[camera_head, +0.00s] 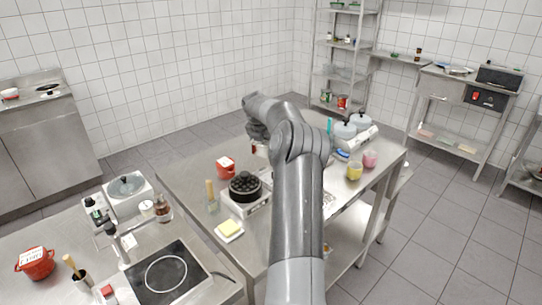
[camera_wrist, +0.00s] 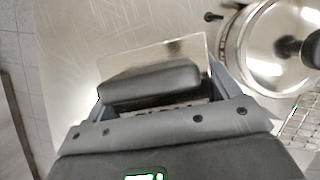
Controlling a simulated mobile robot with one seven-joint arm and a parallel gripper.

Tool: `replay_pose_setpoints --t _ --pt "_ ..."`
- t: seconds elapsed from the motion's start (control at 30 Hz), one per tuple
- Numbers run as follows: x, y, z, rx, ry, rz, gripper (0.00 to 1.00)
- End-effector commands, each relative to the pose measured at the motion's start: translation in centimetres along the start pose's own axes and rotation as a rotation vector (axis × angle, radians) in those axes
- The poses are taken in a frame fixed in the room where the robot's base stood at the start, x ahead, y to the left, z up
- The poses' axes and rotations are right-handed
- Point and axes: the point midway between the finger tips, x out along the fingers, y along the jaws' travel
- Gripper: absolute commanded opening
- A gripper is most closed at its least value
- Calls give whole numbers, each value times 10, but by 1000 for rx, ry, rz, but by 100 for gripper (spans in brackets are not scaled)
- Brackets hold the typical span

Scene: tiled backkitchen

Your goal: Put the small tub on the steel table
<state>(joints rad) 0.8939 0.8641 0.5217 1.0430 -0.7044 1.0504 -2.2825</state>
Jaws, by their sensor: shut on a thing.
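My gripper (camera_wrist: 152,84) is in the wrist view, its dark jaws shut on a thin-walled, pale, see-through thing that I take to be the small tub (camera_wrist: 165,49). Most of the tub is hidden by the jaws. The steel table (camera_wrist: 75,40) lies beneath it; whether the tub touches the table or hangs above it I cannot tell. In the head view, my arm reaches over the middle of the steel table (camera_head: 180,172) and hides most of the gripper and what it holds.
A shiny steel pot (camera_wrist: 243,50) stands close to the right of my gripper. On the table are a red container (camera_head: 225,167), a pan of dark balls (camera_head: 245,186), a butter dish (camera_head: 229,229), a yellow cup (camera_head: 354,171) and a pink cup (camera_head: 370,159).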

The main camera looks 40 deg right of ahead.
Motion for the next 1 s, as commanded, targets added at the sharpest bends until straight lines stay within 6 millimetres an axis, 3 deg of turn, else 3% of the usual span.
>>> replay_pose_setpoints --t 0.43,0.8,0.83,1.0 --pt "44 0 -18 0 -1 0 49" --pt "49 0 -20 0 -2 0 49" --pt "49 0 -20 0 -1 0 84" --pt "49 0 -20 0 -1 0 98"
